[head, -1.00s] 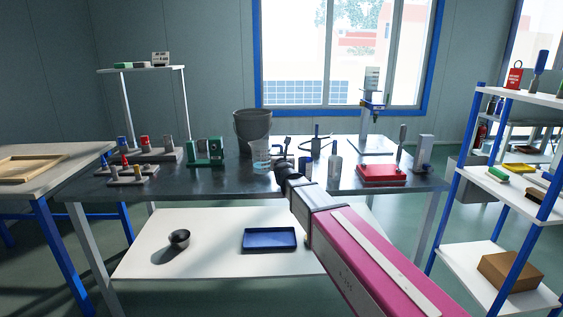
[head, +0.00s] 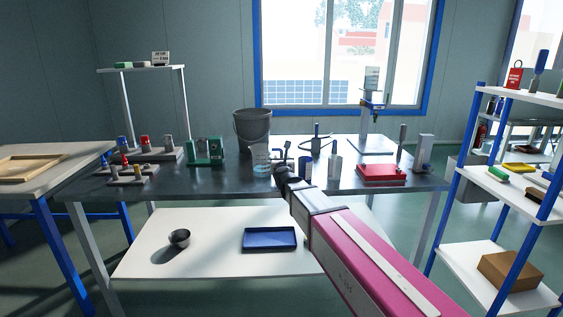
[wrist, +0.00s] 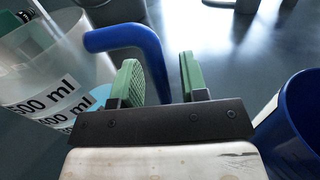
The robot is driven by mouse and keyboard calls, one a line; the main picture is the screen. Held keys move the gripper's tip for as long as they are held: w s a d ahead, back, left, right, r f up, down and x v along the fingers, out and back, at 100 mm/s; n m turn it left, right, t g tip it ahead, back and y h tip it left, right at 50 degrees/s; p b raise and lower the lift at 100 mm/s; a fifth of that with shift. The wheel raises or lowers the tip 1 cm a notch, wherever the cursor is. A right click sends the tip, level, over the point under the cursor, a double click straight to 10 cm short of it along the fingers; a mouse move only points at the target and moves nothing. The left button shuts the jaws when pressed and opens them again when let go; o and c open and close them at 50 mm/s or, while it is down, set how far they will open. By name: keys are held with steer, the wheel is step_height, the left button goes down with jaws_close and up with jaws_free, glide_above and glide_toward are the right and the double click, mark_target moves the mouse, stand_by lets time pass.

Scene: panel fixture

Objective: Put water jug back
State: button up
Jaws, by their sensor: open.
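The water jug (head: 261,160) is a clear container standing on the dark bench. In the wrist view the jug (wrist: 45,85) is at the left, with black ml markings and part of it cut off by the frame. A bent blue bar, apparently its handle (wrist: 125,37), reaches right from the jug and curves down between my fingers. My gripper (wrist: 160,85) is open, with one green-padded finger on each side of the bar and gaps showing. In the head view my gripper (head: 281,171) is just right of the jug, small and dark.
A blue cylindrical container (wrist: 297,125) is close to my gripper's right. A dark bucket (head: 252,131) stands behind the jug. A white bottle (head: 335,167) and a red box (head: 381,173) are to the right. A green fixture (head: 205,152) is to the left.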

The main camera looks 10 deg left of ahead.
steer(key=v, duration=1.2)
steer(key=shift+r, duration=0.1)
